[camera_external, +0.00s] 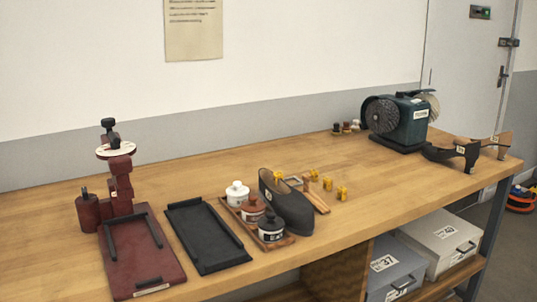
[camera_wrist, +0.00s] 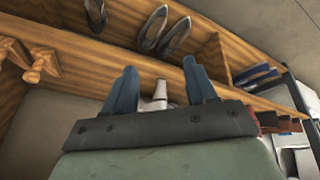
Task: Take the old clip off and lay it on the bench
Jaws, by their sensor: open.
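In the external view a dark grey shoe (camera_external: 287,207) stands on the bench (camera_external: 370,225). A small yellow clip (camera_external: 278,175) shows at its upper edge; I cannot tell whether it is fixed to the shoe or behind it. Several more yellow clips lie just right of the shoe, one of them here (camera_external: 341,192). My gripper (camera_wrist: 160,88) shows only in the wrist view, with its two blue-grey fingers apart and nothing held between them. It faces wooden shelves, not the bench-top shoe. Which clip is the old one cannot be told.
A tray of bottles (camera_external: 288,238) stands left of the shoe, then a black tray (camera_external: 207,235) and a dark red stand (camera_external: 140,250). A green grinder (camera_external: 397,120) is at the back right. The bench's right middle is clear. Shoes (camera_wrist: 175,37) sit on a shelf in the wrist view.

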